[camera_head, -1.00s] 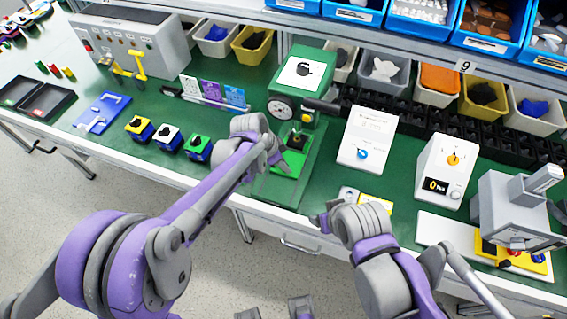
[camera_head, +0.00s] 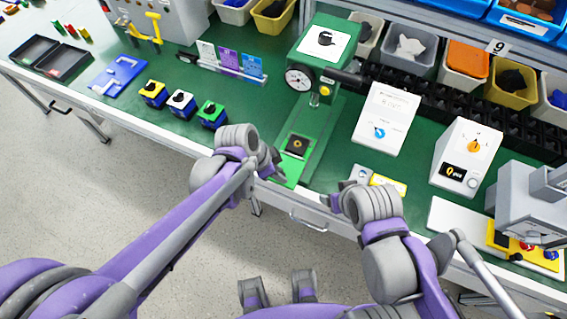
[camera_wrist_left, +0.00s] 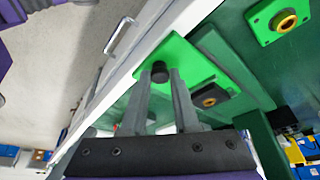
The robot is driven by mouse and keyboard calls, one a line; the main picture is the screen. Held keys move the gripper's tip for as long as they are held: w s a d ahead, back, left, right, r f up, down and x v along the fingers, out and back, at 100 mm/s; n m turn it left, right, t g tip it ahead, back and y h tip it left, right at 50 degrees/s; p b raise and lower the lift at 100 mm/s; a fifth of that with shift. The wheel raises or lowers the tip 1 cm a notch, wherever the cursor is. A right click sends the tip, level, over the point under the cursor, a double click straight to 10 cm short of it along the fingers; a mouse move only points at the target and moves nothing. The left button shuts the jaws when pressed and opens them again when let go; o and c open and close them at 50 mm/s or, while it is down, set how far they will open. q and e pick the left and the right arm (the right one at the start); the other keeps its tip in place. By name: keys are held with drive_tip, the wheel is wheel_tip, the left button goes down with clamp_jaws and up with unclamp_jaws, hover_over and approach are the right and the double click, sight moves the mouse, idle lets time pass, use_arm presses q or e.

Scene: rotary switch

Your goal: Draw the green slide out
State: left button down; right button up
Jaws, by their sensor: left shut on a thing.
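The green slide (camera_head: 292,170) is a bright green plate bearing a dark square seat with a brass ring (camera_head: 298,145). It lies in front of the green press (camera_head: 325,62), its seat clear of the ram, its front end at the table's front edge. In the left wrist view the slide (camera_wrist_left: 190,62) has a black knob (camera_wrist_left: 160,70) at its front end. My left gripper (camera_head: 272,166) is shut on that knob; its fingers (camera_wrist_left: 160,85) stand on either side of it. My right gripper (camera_head: 335,201) hangs near the front edge, apart from the slide; its jaw opening is unclear.
Three small boxes with knobs (camera_head: 182,104) stand left of the press. A white box with a blue knob (camera_head: 384,120) and one with an orange knob (camera_head: 468,155) stand to the right. A yellow-labelled plate (camera_head: 388,184) lies near my right gripper.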

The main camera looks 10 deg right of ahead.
use_arm(q)
drive_tip(key=shift+s, duration=0.15)
drive_tip(key=c, duration=1)
unclamp_jaws()
drive_tip(key=shift+a, duration=0.1)
drive_tip(key=o, duration=0.3)
drive_tip(key=shift+s, duration=0.1)
drive_tip(key=shift+o, duration=0.2)
drive_tip(key=shift+r, duration=0.25)
drive_tip(key=p+v, duration=0.1)
drive_tip(key=v, duration=0.9)
drive_tip(key=shift+r, duration=0.2)
drive_tip(key=shift+a, duration=0.1)
